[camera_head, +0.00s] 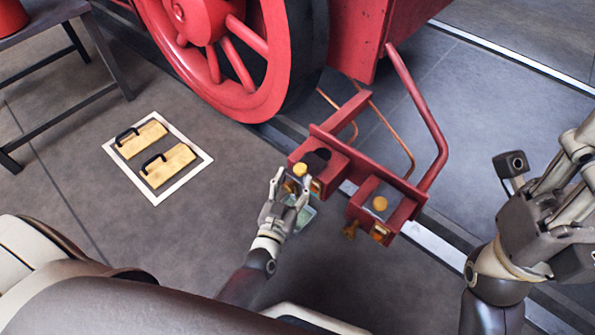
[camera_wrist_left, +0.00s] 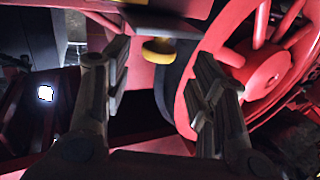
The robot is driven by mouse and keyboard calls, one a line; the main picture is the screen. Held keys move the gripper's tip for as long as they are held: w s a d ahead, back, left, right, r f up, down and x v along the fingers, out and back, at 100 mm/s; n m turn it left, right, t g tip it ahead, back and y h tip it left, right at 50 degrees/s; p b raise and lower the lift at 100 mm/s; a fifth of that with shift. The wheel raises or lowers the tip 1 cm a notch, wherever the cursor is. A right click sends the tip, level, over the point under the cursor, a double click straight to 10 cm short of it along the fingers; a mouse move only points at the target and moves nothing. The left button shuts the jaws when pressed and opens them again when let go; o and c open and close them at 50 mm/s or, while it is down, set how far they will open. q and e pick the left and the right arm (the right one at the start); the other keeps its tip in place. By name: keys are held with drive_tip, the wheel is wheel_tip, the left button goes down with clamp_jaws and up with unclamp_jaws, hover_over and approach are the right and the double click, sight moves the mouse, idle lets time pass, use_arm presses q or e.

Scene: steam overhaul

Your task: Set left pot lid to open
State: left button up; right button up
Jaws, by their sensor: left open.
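The left pot (camera_head: 327,183) is a red box on the red bracket, with a dark opening showing on top. Its lid's yellow knob (camera_head: 300,169) stands at the near-left side of that opening, so the lid looks swung away from it, though fingers partly hide it. My left gripper (camera_head: 279,182) is open just left of the knob. In the left wrist view the yellow knob (camera_wrist_left: 159,50) lies beyond and between the spread fingers (camera_wrist_left: 160,75), under a dark plate. My right gripper (camera_head: 580,145) is at the right edge, away from the pots, its tips partly cut off.
The right pot (camera_head: 364,212) has a grey lid with a yellow knob (camera_head: 380,203) lying over it. A red bar (camera_head: 422,120) rises right of the bracket. The red wheel (camera_head: 245,60) stands behind. Two yellow blocks with handles (camera_head: 168,165) lie on a white-edged floor mat (camera_head: 205,158).

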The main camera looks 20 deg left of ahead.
use_arm(q)
drive_tip(key=s, duration=0.7)
drive_tip(key=shift+d, duration=0.15)
